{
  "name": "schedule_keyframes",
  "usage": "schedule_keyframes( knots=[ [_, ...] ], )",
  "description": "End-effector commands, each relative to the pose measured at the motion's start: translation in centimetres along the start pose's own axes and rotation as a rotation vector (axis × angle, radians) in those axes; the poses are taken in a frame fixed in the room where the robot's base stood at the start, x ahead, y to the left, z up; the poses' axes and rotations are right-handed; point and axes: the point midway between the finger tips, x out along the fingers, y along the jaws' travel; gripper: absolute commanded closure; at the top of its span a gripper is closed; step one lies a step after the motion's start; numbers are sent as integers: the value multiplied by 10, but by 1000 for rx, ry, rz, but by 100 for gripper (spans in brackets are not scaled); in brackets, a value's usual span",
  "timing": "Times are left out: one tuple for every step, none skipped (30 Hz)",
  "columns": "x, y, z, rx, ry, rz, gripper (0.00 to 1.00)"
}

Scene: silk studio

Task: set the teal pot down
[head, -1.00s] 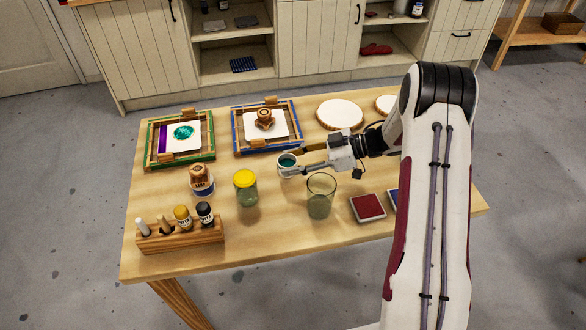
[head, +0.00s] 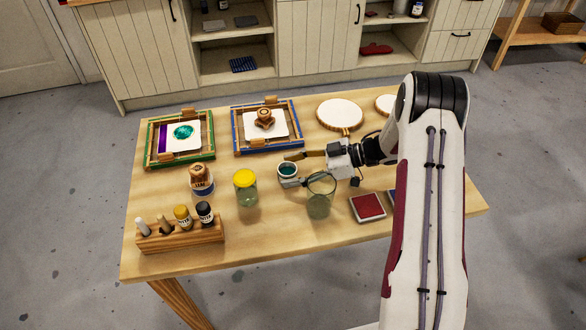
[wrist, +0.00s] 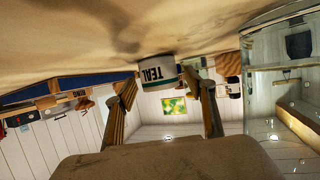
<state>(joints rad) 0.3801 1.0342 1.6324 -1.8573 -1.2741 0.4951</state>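The teal pot (head: 288,172) is a small white jar with teal inside at its open top. It stands upright on the wooden table, near the middle. In the wrist view, which is upside down, the pot (wrist: 157,71) shows its TEAL label and its base meets the tabletop. My gripper (head: 290,169) is open, with one finger on each side of the pot. In the wrist view gaps show between the gripper's fingers (wrist: 160,88) and the pot.
A clear glass (head: 320,196) stands close to the lower finger. A yellow-lidded jar (head: 246,188) is left of the pot. A blue-edged frame (head: 236,142) lies behind, and a red ink pad (head: 367,208) lies front right.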

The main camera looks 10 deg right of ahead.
Motion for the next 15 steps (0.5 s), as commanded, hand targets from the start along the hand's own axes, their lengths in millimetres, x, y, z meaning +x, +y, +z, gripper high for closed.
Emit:
schedule_keyframes(
  knots=[
    [0,0,0,0,0,0,46],
    [0,0,0,0,0,0,46],
    [0,0,0,0,0,0,46],
    [0,0,0,0,0,0,46],
    [0,0,0,0,0,0,46],
    [0,0,0,0,0,0,46],
    [0,0,0,0,0,0,46],
    [0,0,0,0,0,0,46],
    [0,0,-1,0,0,0,46],
    [0,0,-1,0,0,0,46],
    [-1,0,-2,0,0,0,46],
    [-1,0,-3,-1,0,0,46],
    [-2,0,-3,0,0,1,46],
    [-4,0,-3,0,0,2,46],
    [-7,1,-3,0,0,2,46]
  ],
)
